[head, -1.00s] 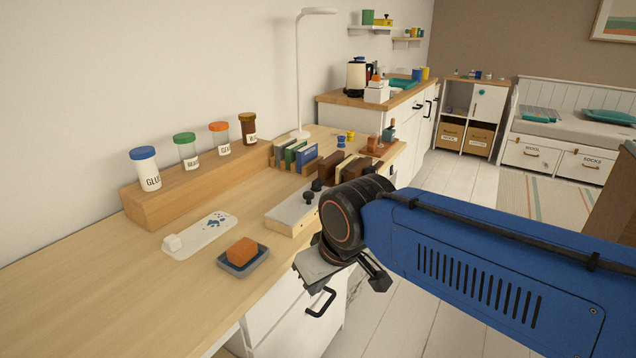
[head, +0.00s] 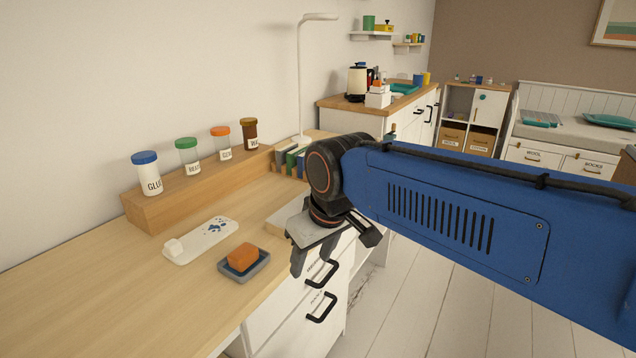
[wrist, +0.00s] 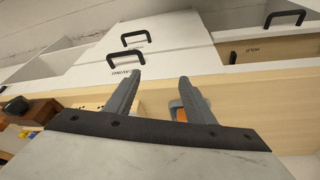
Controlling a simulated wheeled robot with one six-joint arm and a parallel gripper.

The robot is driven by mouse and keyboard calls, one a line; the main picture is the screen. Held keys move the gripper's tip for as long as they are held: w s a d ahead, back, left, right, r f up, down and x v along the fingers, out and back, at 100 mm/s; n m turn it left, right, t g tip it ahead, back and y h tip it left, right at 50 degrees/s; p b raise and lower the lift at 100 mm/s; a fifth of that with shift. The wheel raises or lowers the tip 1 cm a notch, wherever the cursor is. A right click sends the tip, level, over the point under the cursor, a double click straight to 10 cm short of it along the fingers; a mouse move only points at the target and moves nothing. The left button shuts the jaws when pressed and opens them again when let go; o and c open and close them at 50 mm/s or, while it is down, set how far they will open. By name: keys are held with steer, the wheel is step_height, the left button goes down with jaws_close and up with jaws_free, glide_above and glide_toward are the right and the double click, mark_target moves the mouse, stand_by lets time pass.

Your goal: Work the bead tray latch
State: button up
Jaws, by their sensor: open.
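A long white tray (head: 185,255) with small dark blue spots, perhaps beads, and a white block at its near left end lies on the desk. A pale low box (head: 279,219) lies farther right, mostly hidden behind my gripper; its top knobs are out of sight. I cannot make out a latch in any view now. My gripper (head: 335,252) is over the desk's front edge, right of the white tray and apart from it. In the wrist view, the gripper (wrist: 160,82) has its two fingers apart with nothing held between them.
An orange block (head: 242,256) sits in a grey dish (head: 262,267) near the front edge. Labelled jars (head: 148,180) stand on a wooden riser (head: 165,209) at the back. Drawers with black handles (head: 321,306) are below the desk. The desk's left part is clear.

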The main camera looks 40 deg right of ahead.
steer(key=w+d+r+n+g, duration=0.2)
steer(key=w+d+r, duration=0.75)
steer(key=w, duration=0.25)
steer(key=w+d+r+n+g, duration=0.2)
steer(key=w+d+r, duration=0.75)
steer(key=w, duration=0.35)
steer(key=f, duration=1.7)
steer(key=shift+s+a+f, duration=0.1)
steer(key=shift+s+a, duration=0.05)
steer(key=shift+s, duration=0.05)
steer(key=c, duration=1.1)
steer(key=shift+o, duration=0.2)
